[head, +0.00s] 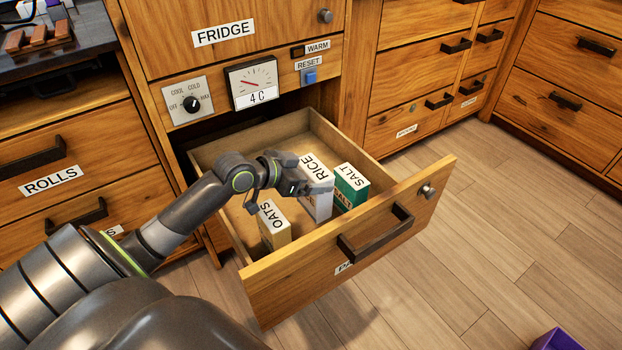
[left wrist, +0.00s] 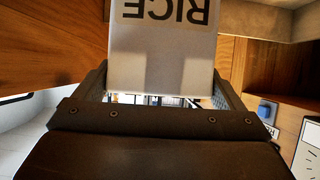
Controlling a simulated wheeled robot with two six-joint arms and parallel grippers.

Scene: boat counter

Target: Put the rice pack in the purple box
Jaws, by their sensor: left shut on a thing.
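The rice pack (head: 317,188) is a white box labelled RICE, standing in the open drawer. My left gripper (head: 300,180) reaches over the drawer's left side and is shut on the rice pack. In the left wrist view the rice pack (left wrist: 163,45) sits between the two fingers, its label upside down. The purple box (head: 558,340) shows only as a corner on the floor at the bottom right; most of it is out of frame. My right gripper is not in view.
The open drawer (head: 350,245) has a raised wooden front with a dark handle. An oats pack (head: 273,226) stands left of the rice, and a green salt pack (head: 350,187) stands close on its right.

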